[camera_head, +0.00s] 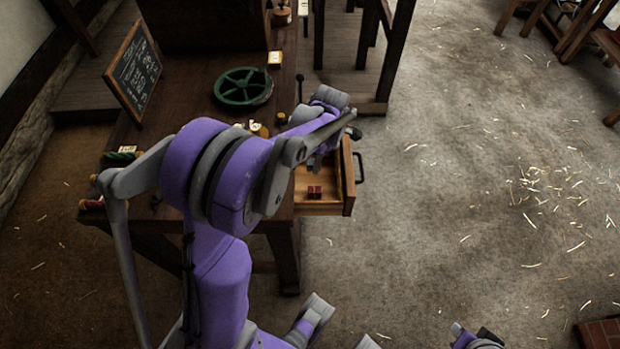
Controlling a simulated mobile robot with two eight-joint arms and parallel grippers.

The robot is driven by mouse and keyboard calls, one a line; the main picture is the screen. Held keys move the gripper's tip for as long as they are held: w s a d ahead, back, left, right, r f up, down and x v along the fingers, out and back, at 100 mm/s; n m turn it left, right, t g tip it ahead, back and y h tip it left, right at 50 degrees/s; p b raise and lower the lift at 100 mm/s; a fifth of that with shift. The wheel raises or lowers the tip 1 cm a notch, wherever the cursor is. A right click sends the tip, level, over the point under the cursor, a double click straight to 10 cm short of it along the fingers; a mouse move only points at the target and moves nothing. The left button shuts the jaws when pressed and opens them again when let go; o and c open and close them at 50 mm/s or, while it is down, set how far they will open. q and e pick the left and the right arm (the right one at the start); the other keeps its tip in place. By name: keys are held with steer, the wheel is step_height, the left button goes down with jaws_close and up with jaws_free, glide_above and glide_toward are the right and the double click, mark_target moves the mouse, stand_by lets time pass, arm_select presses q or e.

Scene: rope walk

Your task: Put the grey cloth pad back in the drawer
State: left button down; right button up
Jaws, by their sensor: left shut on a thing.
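The wooden drawer (321,209) stands pulled out from the right side of the workbench, with a dark handle on its front. A small red block lies inside it. My left gripper (322,156) is at the drawer's far part, largely hidden behind my own purple and grey arm. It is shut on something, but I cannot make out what. The grey cloth pad cannot be picked out; my arm and wrist cover that part of the drawer and bench.
The workbench (190,95) carries a green wheel (243,87), a chalkboard (134,70) and several small items. Wooden posts (391,50) stand behind the drawer. The floor to the right is open, with scattered straw. Bricks (600,334) lie at bottom right.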

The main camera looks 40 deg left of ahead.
mark_target(315, 180)
arm_select(q)
steer(key=shift+f+b, duration=0.5)
steer(key=shift+f, duration=3)
steer(key=shift+f, duration=0.2)
steer(key=c, duration=0.8)
jaws_free()
steer(key=shift+c, duration=0.2)
steer(key=shift+r, duration=0.1)
